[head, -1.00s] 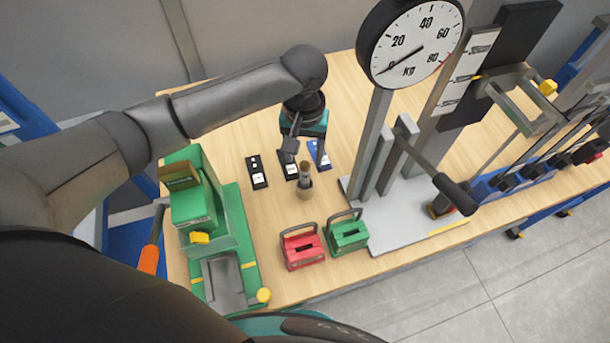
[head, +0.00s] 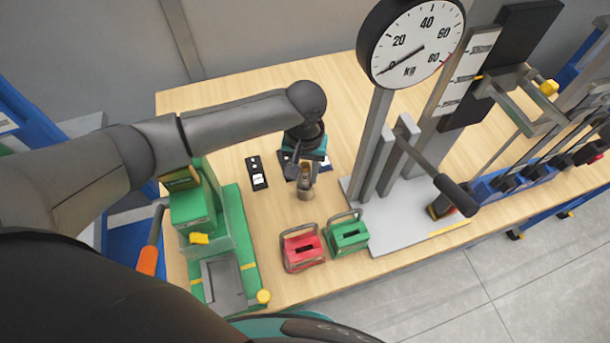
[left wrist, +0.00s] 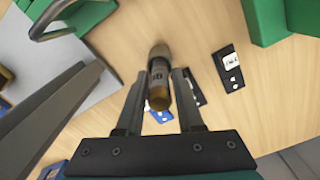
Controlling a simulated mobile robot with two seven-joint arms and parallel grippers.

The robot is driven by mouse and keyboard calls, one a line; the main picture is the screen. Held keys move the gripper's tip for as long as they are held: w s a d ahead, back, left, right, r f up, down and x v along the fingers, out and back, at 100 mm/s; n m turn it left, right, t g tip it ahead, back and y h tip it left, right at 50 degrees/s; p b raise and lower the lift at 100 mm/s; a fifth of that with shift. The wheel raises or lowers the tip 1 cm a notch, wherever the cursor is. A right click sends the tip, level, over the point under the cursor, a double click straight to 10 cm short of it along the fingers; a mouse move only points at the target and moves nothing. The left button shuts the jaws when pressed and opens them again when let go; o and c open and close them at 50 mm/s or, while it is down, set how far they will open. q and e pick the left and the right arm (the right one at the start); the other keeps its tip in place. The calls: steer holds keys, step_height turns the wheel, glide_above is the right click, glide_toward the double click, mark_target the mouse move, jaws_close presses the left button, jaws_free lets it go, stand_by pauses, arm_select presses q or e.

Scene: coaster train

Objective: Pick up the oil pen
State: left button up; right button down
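The oil pen is a short brownish cylinder with a brass-coloured end (left wrist: 159,92). My left gripper (head: 304,177) is over the pen from above. In the left wrist view its two fingers (left wrist: 160,76) are apart, one on each side of the pen, with narrow gaps visible. In the head view the gripper partly hides the pen. My right gripper is not in view.
Black cards (head: 257,173) and a blue card (left wrist: 160,116) lie behind the holder. A red box (head: 302,250) and a green box (head: 347,235) stand in front. A green machine (head: 195,210) is left; a dial scale (head: 412,45) is right.

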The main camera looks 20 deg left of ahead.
arm_select(q)
jaws_close()
steer(key=shift+r, duration=0.1)
stand_by(0.3)
